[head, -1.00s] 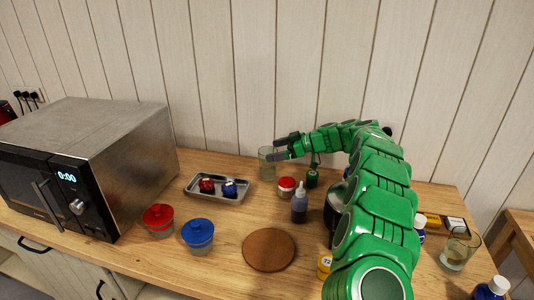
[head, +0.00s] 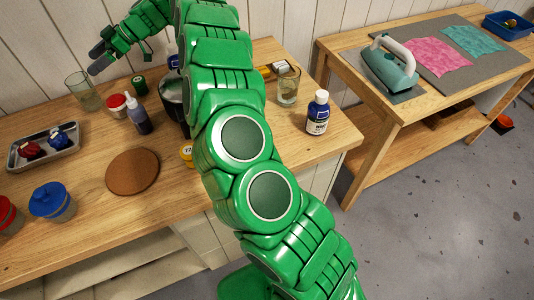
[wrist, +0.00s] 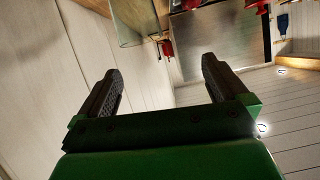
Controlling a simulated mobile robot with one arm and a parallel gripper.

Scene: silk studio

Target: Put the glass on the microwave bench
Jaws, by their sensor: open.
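A clear glass (head: 84,92) stands upright at the back left of the wooden bench (head: 88,172). A second glass (head: 288,86) stands near this bench's right end and looks to hold a little liquid. My gripper (head: 94,60) is open and empty, above and close beside the left glass; the exact gap cannot be told. In the wrist view my gripper (wrist: 162,68) has its fingers wide apart with nothing between them. Part of a glass (wrist: 143,24) shows beyond the fingers, at the top. The microwave is outside the head view now.
A metal tray (head: 44,147), dropper bottle (head: 139,119), red-lidded jar (head: 117,106), cork mat (head: 132,171), blue-lidded jar (head: 52,202) and blue bottle (head: 318,113) stand on the bench. Across a floor gap, another table (head: 345,68) holds an iron (head: 393,65) and cloths (head: 440,51).

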